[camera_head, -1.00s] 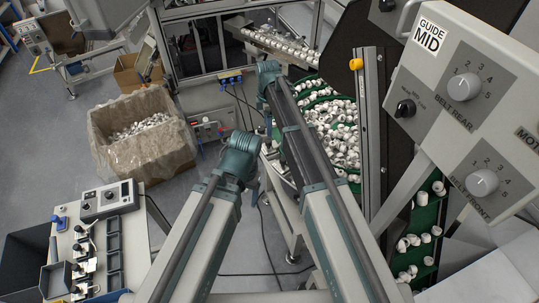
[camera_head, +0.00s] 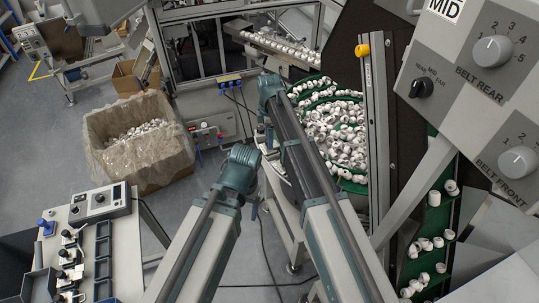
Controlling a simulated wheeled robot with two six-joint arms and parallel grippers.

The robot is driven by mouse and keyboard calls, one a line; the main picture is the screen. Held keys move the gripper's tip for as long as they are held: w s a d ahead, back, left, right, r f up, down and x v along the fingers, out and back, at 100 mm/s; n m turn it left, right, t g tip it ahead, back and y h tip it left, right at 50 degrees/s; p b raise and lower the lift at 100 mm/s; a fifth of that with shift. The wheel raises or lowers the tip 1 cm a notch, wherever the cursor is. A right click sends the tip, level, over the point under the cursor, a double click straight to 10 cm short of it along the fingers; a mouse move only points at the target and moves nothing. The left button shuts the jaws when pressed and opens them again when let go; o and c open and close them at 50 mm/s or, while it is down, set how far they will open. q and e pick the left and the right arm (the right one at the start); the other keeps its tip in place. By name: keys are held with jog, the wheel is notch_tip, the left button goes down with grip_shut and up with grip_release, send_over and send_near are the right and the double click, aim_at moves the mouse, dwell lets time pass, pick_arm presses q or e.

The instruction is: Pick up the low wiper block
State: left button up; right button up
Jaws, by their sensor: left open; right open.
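I cannot single out the low wiper block in the head view. A side bench (camera_head: 125,255) at lower left carries small clamp-like fittings (camera_head: 68,255), a blue piece (camera_head: 46,227) and dark trays (camera_head: 103,262); these are too small to name surely. My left gripper (camera_head: 255,208) hangs below the teal joint of its arm, mostly hidden by it, and looks empty. My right gripper (camera_head: 269,133) is higher in the picture, mostly hidden behind its arm, with nothing visible in it. Both are over the floor and machine frame, apart from the side bench.
A bowl of white caps (camera_head: 340,130) lies right of my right arm. A cap-filled lined box (camera_head: 165,165) stands at left. A green cleated belt (camera_head: 432,215) and a control panel (camera_head: 470,85) crowd the right. A grey control box (camera_head: 100,202) stands on the bench.

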jog(key=shift+f, duration=0.2)
grip_shut()
jog(key=shift+r, duration=0.1)
dwell(0.5)
notch_tip(320, 180, up, 10)
jog(key=p, duration=1)
